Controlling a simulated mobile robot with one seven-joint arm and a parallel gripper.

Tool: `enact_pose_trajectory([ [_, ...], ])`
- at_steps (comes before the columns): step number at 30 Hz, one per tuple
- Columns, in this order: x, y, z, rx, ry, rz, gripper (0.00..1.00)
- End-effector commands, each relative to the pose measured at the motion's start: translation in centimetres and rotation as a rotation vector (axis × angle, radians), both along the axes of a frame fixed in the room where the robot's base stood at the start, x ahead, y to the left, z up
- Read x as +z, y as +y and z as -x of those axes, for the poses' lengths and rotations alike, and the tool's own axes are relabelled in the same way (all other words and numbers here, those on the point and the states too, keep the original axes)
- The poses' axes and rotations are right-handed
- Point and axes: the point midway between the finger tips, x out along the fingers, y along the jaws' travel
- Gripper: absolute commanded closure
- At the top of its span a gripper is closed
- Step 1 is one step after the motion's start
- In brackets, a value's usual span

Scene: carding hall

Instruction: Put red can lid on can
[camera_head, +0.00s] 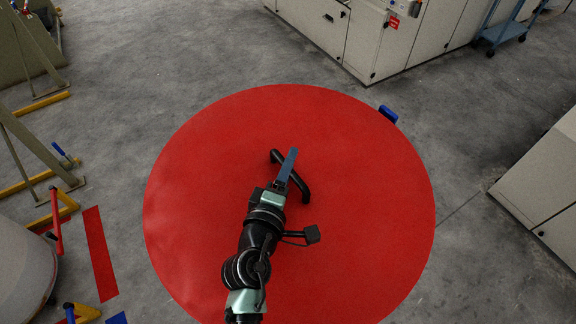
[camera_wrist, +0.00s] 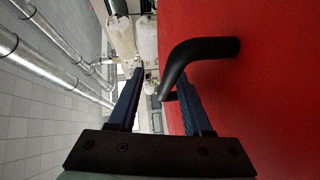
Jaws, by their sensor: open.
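The red can lid (camera_head: 370,200) is a large flat disc in the middle of the head view, with a black bar handle (camera_head: 302,186) across its centre. My gripper (camera_head: 290,156) is open at the handle, above the lid. In the wrist view the red lid face (camera_wrist: 275,110) fills the right side. The bent black handle (camera_wrist: 205,46) reaches in from it, and its near end shows between my two blue fingers. I cannot tell whether either finger touches it. No can is clearly visible under the lid, and the lid hides what lies below.
A blue piece (camera_head: 388,114) juts out at the lid's upper right edge. A pale rounded container (camera_head: 22,272) stands at lower left, near yellow-footed frames (camera_head: 40,181). Machine cabinets (camera_head: 375,40) stand at the back, and another (camera_head: 545,185) at right. Grey floor is clear between.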

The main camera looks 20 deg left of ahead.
Motion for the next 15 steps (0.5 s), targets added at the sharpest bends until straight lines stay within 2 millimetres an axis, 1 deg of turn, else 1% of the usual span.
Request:
enact_pose_trajectory([
  [4,0.5,0.0,0.0,0.0,0.0,0.0,0.5],
  [5,0.2,0.0,0.3,0.0,0.002,0.0,0.5],
  [8,0.2,-0.1,1.7,0.002,0.002,0.0,0.5],
  [11,0.5,-0.2,3.4,0.001,0.003,-0.001,0.5],
  [15,0.8,-0.4,6.2,0.0,0.003,-0.001,0.5],
])
